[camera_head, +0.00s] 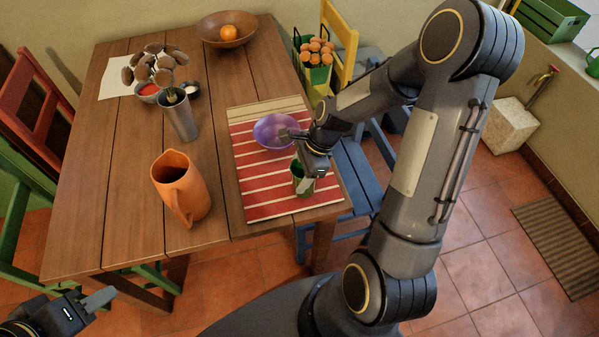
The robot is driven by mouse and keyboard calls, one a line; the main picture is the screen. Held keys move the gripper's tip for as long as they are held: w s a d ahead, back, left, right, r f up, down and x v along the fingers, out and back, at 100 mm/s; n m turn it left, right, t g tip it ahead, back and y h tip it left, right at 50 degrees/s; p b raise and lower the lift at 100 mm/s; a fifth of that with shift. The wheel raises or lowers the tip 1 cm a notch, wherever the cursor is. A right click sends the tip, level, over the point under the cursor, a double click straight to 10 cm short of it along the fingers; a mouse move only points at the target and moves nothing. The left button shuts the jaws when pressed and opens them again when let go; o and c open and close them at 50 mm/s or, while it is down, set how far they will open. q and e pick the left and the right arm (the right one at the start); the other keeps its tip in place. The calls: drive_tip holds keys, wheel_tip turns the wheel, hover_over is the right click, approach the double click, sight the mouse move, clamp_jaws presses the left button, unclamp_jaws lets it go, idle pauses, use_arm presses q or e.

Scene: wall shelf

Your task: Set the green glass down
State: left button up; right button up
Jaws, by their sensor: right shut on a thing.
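The green glass (302,180) is upright at the right side of the red striped mat (262,208), near the table's front right corner. My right gripper (301,156) is shut on it from above and partly hides its upper part. I cannot tell whether the glass's base touches the mat. A purple bowl (272,130) is on the mat just behind the glass, partly covered by the gripper. My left gripper (101,299) is low at the bottom left, off the table, away from the glass; its opening does not show clearly.
An orange pitcher (181,188) and a metal cup (180,118) stand left of the mat. A wooden bowl with an orange (226,31) is at the back. A blue chair (357,172) is beside the table's right edge. The mat's front left part is clear.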

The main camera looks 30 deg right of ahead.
drive_tip(key=shift+f, duration=0.2)
drive_tip(key=o, duration=1)
drive_tip(key=shift+r, duration=0.1)
